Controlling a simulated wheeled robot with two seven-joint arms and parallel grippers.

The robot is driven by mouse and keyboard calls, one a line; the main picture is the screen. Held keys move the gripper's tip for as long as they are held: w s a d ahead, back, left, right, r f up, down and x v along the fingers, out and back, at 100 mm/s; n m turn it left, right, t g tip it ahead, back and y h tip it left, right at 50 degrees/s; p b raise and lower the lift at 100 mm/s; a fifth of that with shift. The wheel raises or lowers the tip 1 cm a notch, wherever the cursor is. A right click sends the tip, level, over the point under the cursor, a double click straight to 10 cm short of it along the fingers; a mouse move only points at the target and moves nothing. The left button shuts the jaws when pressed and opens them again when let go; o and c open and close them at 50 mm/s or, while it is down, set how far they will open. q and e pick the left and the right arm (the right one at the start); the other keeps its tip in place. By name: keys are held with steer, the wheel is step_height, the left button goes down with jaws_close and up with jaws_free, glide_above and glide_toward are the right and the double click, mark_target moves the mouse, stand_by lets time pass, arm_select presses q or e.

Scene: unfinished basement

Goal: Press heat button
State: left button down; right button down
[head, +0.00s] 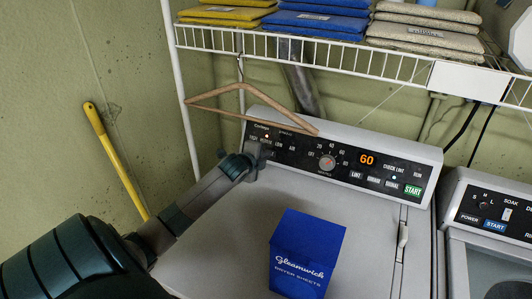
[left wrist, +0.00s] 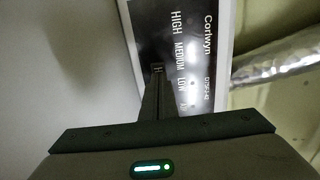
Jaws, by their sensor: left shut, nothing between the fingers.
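The dryer's black control panel (head: 340,160) runs along the top back of a light grey machine. Its left end carries the heat labels HIGH, MEDIUM, LOW and one more, with a small reddish light near them. The panel shows close up in the left wrist view (left wrist: 185,12). My left gripper (head: 260,151) is shut and empty at the lower left of the panel, by the heat labels. In the left wrist view its fingertips (left wrist: 157,68) overlap the panel near the HIGH and MEDIUM labels. I cannot tell whether they touch it. My right gripper is out of view.
A wooden hanger (head: 240,92) hangs from the wire shelf (head: 330,55) above the panel's left end. A blue box (head: 305,255) stands on the dryer top. A second machine (head: 490,215) is at right. A yellow handle (head: 115,160) leans against the left wall.

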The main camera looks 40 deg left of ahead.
arm_select(q)
steer(key=shift+w+a+f, duration=0.1)
steer(key=shift+w+f, duration=0.1)
steer(key=shift+w, duration=0.05)
steer(key=shift+w+a+f, duration=0.15)
steer(key=shift+w, duration=0.3)
steer(key=shift+w+a, duration=0.1)
steer(key=shift+r, duration=0.2)
